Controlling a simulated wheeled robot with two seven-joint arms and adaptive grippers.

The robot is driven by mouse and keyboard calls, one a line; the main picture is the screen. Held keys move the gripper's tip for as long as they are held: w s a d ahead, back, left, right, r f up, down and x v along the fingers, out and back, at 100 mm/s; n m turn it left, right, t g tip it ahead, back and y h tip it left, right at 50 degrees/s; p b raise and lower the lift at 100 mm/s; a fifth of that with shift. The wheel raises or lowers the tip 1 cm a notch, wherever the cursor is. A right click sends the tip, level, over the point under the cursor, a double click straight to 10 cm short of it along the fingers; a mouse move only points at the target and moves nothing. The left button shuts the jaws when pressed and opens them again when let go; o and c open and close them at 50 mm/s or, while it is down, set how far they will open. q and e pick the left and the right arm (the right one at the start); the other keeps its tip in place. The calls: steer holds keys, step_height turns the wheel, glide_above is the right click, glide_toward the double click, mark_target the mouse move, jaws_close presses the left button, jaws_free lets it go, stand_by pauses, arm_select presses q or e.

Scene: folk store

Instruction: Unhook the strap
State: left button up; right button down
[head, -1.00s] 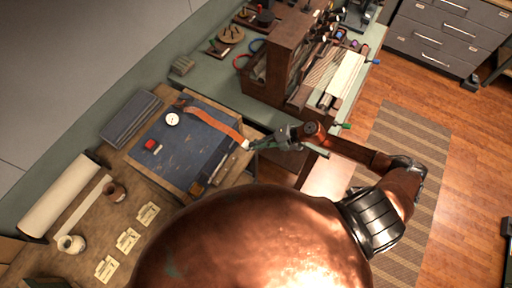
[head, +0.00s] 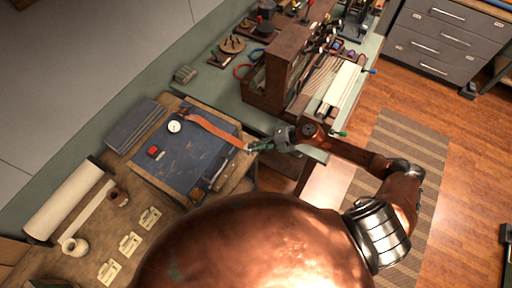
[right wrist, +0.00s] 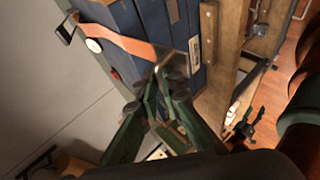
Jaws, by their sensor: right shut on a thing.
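The strap (head: 212,128) is an orange-brown leather band lying across a dark blue panel (head: 185,163). Its far end is near the panel's upper edge, and its near end reaches the panel's right edge. My right gripper (head: 254,147) is at that near end, its fingers shut on the strap's end. In the right wrist view the strap (right wrist: 118,41) runs from the upper left to a pale metal end piece at the fingertips (right wrist: 161,78). The fingers partly hide that end, so the exact grip is unclear. My left gripper is not in view.
A white dial (head: 174,127) and a red block (head: 154,151) sit on the panel.

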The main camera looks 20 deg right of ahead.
steer(key=shift+w+a+r, duration=0.3)
steer(key=shift+a+r, duration=0.1)
steer(key=shift+r, duration=0.2)
steer(key=c, duration=2.6)
jaws_free()
steer(key=o, duration=0.5)
steer(key=shift+s+f, duration=0.1)
steer(key=shift+f, duration=0.15)
steer(key=shift+s+f, duration=0.15)
steer(key=shift+s, duration=0.05)
steer(key=v, duration=1.2)
steer(key=shift+w+d, duration=0.15)
steer(key=shift+w, duration=0.05)
